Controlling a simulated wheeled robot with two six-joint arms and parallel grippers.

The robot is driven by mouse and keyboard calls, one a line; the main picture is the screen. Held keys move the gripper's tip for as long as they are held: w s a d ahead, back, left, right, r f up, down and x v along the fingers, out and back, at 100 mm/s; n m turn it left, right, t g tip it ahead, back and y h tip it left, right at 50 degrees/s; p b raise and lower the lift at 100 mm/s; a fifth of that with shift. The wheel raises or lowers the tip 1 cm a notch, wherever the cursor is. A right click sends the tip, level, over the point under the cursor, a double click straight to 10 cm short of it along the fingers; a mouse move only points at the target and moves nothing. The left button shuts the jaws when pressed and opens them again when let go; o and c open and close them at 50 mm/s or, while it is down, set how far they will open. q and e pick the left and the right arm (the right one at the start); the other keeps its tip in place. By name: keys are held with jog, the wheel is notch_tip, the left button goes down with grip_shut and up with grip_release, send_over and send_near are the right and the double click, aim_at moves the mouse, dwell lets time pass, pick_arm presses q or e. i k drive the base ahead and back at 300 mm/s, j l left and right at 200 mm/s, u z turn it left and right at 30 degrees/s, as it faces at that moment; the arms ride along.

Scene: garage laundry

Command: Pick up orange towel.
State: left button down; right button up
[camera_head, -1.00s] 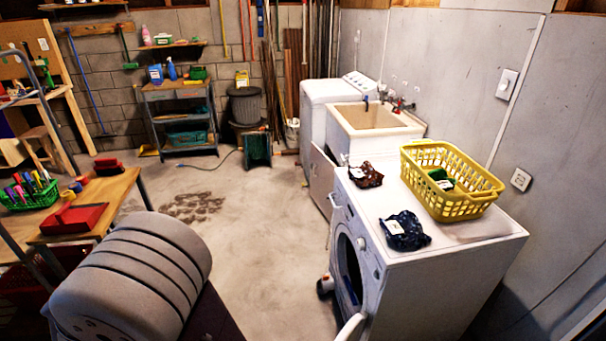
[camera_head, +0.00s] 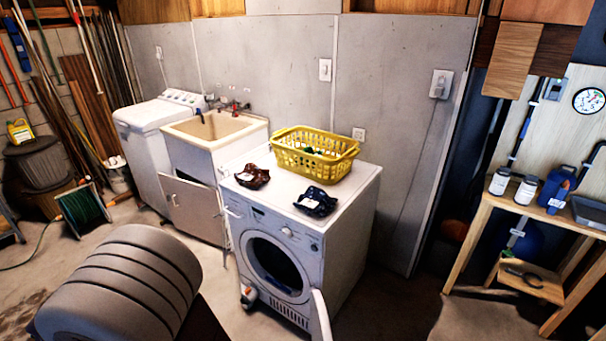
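I cannot make out an orange towel in the head view. A crumpled dark red-brown cloth (camera_head: 252,177) lies on the top left of the white front-loading washer (camera_head: 335,232). A crumpled dark blue patterned cloth (camera_head: 316,202) lies near the washer's front edge. A yellow basket (camera_head: 341,163) stands behind the cloths, with something green inside; most of its contents are hidden by its walls.
A utility sink (camera_head: 222,133) and a white top-loading machine (camera_head: 150,135) stand left of the washer. A wooden workbench (camera_head: 487,205) with jars and a blue jug is at the right. A green hose reel (camera_head: 82,209) sits at the left. Bare floor lies right of the washer.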

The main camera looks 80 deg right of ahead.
aim_at(252, 175)
jog(key=i+l+z, duration=0.25)
jog(key=z, duration=0.15)
jog(key=i+l+z, duration=0.15)
jog(key=i+z, duration=0.3)
jog(key=i+l+z, duration=0.1)
jog(key=i+z, duration=0.55)
jog(key=z, duration=0.2)
jog(key=i+z, duration=0.1)
jog(key=i, duration=0.5)
jog(key=i+j+z, duration=0.1)
jog(key=i, duration=0.5)
jog(key=i+j+z, duration=0.2)
jog(key=z, duration=0.2)
jog(key=i+j+z, duration=0.15)
jog(key=j+z, duration=0.25)
jog(key=i+j+z, duration=0.1)
jog(key=j+z, duration=0.15)
jog(key=z, duration=0.15)
jog(key=j+z, duration=0.4)
jog(key=i+l, duration=0.05)
